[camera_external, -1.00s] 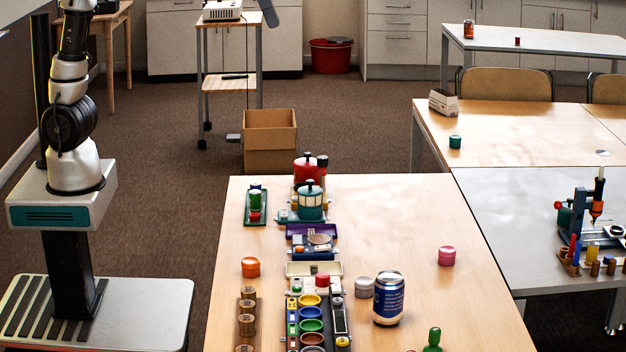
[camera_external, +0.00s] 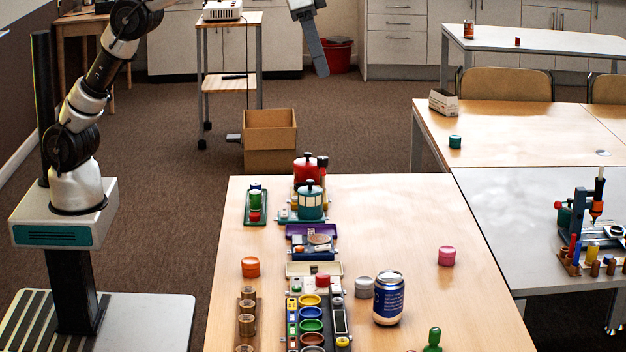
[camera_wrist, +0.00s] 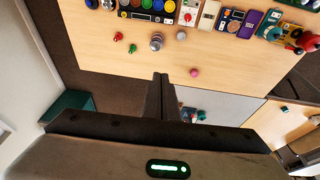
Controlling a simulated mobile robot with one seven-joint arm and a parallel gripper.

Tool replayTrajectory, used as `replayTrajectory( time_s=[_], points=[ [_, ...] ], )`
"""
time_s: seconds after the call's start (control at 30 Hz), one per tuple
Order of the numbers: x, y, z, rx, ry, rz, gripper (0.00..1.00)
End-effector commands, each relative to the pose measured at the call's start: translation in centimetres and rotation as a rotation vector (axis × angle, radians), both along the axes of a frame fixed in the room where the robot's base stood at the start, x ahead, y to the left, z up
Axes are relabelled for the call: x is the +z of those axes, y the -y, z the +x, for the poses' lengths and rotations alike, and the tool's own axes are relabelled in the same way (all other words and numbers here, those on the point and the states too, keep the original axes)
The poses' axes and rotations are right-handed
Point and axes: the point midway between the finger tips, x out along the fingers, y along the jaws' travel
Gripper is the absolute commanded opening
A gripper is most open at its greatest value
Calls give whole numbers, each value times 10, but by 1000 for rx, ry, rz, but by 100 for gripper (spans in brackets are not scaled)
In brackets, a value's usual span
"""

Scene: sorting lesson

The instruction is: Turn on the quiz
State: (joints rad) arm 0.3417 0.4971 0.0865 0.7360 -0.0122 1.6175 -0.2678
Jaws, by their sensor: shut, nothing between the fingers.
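No thing here is plainly marked as the quiz. A dark board (camera_external: 327,311) with coloured rings and small coloured buttons lies at the front of the near table; its near end is cut off. It shows at the top edge of the wrist view (camera_wrist: 146,17). Behind it sits a cream device (camera_external: 299,269) with a red knob (camera_external: 322,280); the red knob also shows in the wrist view (camera_wrist: 187,17). A purple-edged device (camera_external: 311,229) stands farther back. My gripper (camera_external: 322,74) hangs high, apart from all of these. Its fingers (camera_wrist: 160,76) are together and empty.
A blue can (camera_external: 389,298) and a grey pot (camera_external: 363,287) stand right of the board. An orange pot (camera_external: 251,267) and a rack of brown cylinders (camera_external: 259,318) stand left. A pink pot (camera_external: 447,256) is farther right. The table's right part is mostly clear.

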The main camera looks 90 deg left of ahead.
Motion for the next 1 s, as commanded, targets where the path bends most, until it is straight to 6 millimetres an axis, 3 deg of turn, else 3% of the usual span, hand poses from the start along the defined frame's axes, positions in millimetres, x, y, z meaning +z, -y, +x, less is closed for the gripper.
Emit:
replayTrajectory(
  time_s=[0.17,0.37,0.47,0.57,0.7,0.8,0.9,1.0],
  points=[
    [-18,0,-2,-1,-4,1,0],
    [-57,0,-2,-1,-7,1,0],
    [-92,-1,-3,-1,-10,2,0],
    [-144,-1,-4,-2,-12,4,0],
    [-231,-1,-4,-1,-15,4,0],
    [-278,-1,-3,-1,-10,3,0],
    [-306,-1,-2,-1,-6,2,0],
    [-317,0,-1,-1,-2,0,0]
  ],
)
